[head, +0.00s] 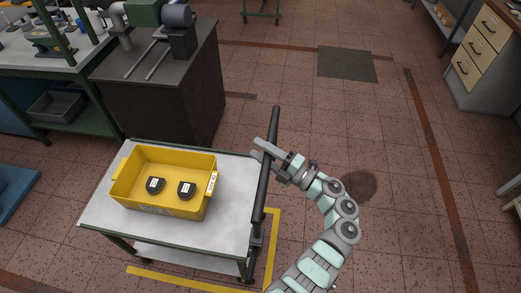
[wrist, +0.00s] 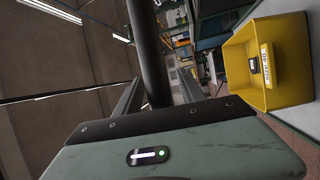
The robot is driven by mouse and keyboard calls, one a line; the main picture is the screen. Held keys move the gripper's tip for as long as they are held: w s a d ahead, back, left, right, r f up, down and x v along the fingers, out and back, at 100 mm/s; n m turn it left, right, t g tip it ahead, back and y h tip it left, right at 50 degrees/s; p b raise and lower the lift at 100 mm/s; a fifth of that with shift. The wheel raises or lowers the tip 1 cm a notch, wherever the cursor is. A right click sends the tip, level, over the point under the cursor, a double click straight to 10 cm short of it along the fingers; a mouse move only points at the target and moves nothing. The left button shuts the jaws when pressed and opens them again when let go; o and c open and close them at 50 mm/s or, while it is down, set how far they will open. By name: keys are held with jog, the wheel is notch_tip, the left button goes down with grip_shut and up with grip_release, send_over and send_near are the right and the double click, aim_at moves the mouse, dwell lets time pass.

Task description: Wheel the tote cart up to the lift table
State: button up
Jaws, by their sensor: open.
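The tote cart (head: 234,185) has a pale top, a lower shelf and a dark upright-looking push bar (head: 263,190) along its right side. A yellow tote (head: 170,158) sits on its top with two dark labelled pieces inside. My gripper (head: 262,150) is at the bar's upper part. In the wrist view its open fingers (wrist: 150,95) lie either side of the dark bar (wrist: 148,50); I cannot tell whether they touch it. The yellow tote also shows in the wrist view (wrist: 288,60). I cannot pick out a lift table for certain; a blue platform edge (head: 14,190) shows at far left.
A dark cabinet (head: 160,95) with a motor machine on top stands close behind the cart. A green-framed bench (head: 45,62) is at the back left. Drawers (head: 480,55) stand at the right. Yellow floor tape (head: 190,280) borders the cart. The tiled floor at right is mostly clear.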

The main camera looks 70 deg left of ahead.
jog(key=shift+c, duration=0.6)
grip_shut()
dwell(0.8)
